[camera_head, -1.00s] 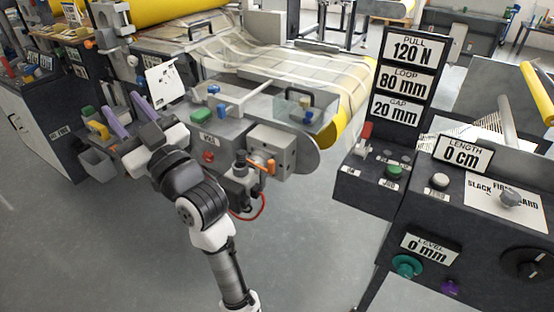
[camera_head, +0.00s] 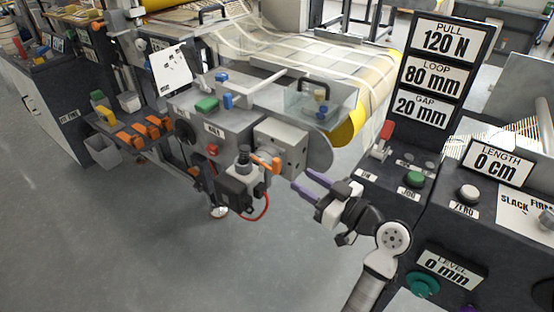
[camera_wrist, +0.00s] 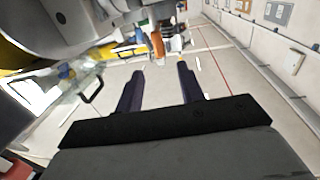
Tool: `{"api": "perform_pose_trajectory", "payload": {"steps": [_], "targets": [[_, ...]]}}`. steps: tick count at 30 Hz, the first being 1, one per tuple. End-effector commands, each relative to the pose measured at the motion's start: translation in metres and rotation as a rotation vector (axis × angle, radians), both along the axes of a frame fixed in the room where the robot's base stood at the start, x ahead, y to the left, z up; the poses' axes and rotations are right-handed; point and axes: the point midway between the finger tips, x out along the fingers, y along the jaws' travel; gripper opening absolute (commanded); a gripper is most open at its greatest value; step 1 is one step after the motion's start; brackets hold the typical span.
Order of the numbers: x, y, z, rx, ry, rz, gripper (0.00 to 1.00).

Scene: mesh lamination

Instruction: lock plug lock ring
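The lock ring (camera_head: 265,162) is an orange collar with a lever, on the front of a grey metal box (camera_head: 290,135). Below and left of it is a dark connector block (camera_head: 240,188) with a red cable. My gripper (camera_head: 302,181) has purple fingers, spread apart with nothing between them. It is a little right of the ring and does not touch it. In the wrist view, the orange ring (camera_wrist: 158,45) shows just beyond the fingertips (camera_wrist: 160,70), between them. Whether the plug is fully seated cannot be told.
A control panel with signs (camera_head: 432,78) and a green button (camera_head: 414,179) stands close to my arm on the right. A clear box (camera_head: 318,104) sits above the metal box. A tool shelf with orange handles (camera_head: 145,130) is at left. The floor in front is free.

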Motion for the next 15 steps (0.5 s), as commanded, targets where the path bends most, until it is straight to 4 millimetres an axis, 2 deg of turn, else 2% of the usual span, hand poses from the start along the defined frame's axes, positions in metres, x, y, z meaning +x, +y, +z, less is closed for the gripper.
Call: {"api": "perform_pose_trajectory", "payload": {"steps": [6,15], "targets": [[0.033,0.037,0.003,0.001,0.002,0.004,0.38],[0.064,0.068,0.002,-0.001,0.001,0.001,0.38]]}}
